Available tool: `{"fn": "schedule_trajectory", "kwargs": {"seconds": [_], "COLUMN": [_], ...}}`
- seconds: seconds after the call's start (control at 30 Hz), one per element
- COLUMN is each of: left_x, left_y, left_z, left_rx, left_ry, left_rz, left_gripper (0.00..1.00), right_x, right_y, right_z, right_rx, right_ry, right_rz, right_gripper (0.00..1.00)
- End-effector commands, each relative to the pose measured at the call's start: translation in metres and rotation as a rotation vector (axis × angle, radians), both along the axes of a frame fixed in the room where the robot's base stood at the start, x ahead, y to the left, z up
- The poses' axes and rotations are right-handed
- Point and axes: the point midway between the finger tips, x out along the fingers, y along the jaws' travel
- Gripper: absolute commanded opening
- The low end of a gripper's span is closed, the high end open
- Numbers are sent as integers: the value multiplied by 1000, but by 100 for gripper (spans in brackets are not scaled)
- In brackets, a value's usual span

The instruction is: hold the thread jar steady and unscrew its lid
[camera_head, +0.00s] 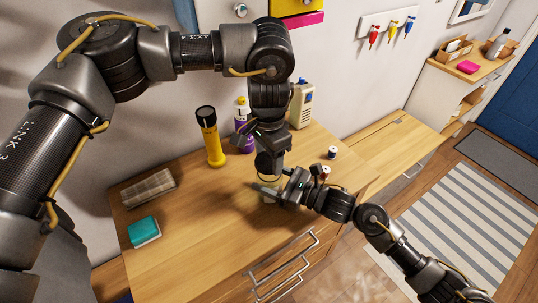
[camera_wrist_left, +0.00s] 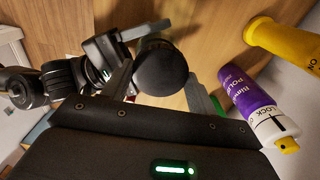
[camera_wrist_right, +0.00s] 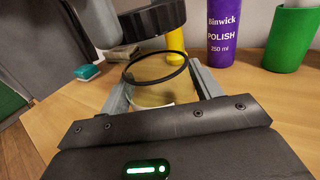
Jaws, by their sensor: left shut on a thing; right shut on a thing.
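The thread jar (camera_wrist_right: 158,92) is clear with a dark rim and stands on the wooden top. In the right wrist view it sits between the fingers of my right gripper (camera_wrist_right: 160,95), which is shut on it. The black round lid (camera_wrist_right: 152,20) is above the jar, with a visible gap between it and the rim. My left gripper (camera_wrist_left: 160,85) comes from above and is shut on the lid, which also shows in the left wrist view (camera_wrist_left: 162,68). In the head view the jar (camera_head: 270,192) is mostly hidden by both grippers.
A yellow-and-black torch (camera_head: 212,140), a purple polish bottle (camera_head: 243,135) and a pale bottle (camera_head: 301,105) stand behind. A small jar (camera_head: 332,153) stands right. The front left top is clear.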

Motion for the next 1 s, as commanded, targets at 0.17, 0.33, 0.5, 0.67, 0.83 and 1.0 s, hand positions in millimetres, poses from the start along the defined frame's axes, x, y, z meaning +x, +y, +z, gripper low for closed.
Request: {"fn": "schedule_trajectory", "kwargs": {"seconds": [0.17,0.33,0.5,0.67,0.83,1.0], "left_x": [1,0,0,0,0,0], "left_y": [0,0,0,0,-1,-1], "left_z": [14,35,39,39,39,39], "left_rx": [-1,-1,0,0,0,-1], "left_ry": [-3,-3,0,0,0,1], "left_rz": [-1,-1,-1,-1,-1,-1], "left_gripper": [31,31,31,31,31,31], "right_x": [0,0,0,0,0,0], "right_y": [0,0,0,0,0,0], "right_z": [-2,-2,-2,-1,-1,0], "right_rx": [-3,-2,-2,-1,0,0], "right_ry": [4,3,3,2,1,0], "right_rz": [1,1,1,1,0,0], "right_gripper": [0,0,0,72,89,89]}}
